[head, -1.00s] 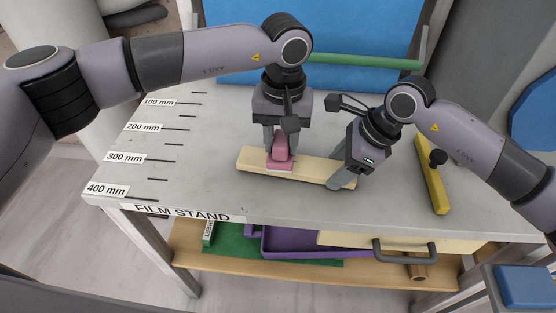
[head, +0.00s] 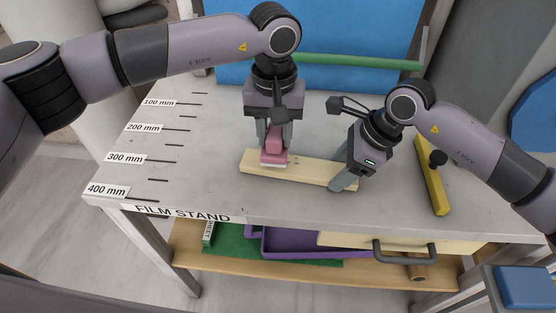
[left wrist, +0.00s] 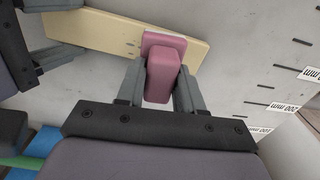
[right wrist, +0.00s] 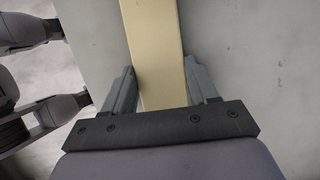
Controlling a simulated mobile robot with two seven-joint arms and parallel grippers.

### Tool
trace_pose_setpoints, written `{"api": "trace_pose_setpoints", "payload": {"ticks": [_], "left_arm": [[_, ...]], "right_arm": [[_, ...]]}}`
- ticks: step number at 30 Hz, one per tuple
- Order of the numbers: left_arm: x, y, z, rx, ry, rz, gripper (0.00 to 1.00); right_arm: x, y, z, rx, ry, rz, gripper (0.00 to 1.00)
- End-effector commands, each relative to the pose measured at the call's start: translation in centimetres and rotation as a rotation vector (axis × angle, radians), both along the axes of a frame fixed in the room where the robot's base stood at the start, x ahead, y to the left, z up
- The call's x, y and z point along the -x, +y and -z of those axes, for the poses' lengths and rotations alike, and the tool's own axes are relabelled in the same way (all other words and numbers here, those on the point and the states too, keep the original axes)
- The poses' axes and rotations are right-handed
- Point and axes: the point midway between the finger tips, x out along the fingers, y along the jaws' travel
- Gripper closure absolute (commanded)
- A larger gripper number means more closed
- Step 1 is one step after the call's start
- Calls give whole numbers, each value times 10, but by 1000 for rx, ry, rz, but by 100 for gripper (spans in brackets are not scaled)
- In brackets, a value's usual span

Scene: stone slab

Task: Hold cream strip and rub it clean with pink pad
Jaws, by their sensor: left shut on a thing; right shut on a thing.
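The cream strip (head: 310,170) lies flat on the grey stone slab. My right gripper (head: 342,184) is shut on its right end; the strip also shows between the fingers in the right wrist view (right wrist: 155,50). My left gripper (head: 274,148) is shut on the pink pad (head: 274,146) by its raised grip. The pad is over the left part of the strip, its pale underside at the strip's face; whether it touches is hard to tell. In the left wrist view the pad (left wrist: 163,65) covers part of the strip (left wrist: 110,32), and a few small dark specks show beside it.
A yellow bar with a black knob (head: 433,175) lies to the right on the slab (head: 215,165). A green rail (head: 360,61) runs along the back. A shelf below holds a purple tray (head: 300,254). The slab's left side, with printed millimetre marks, is clear.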

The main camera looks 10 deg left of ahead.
Motion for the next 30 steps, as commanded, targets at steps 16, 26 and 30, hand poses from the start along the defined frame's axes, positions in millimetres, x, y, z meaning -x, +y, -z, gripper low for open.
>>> {"api": "trace_pose_setpoints", "payload": {"ticks": [16,26,30], "left_arm": [[3,-30,-3,1,-1,1,88],[5,-44,-4,3,-1,3,88],[7,-57,-5,7,-1,8,88]], "right_arm": [[0,-1,1,2,1,1,97],[0,0,1,2,0,-2,97],[2,2,1,0,0,-8,97]]}}
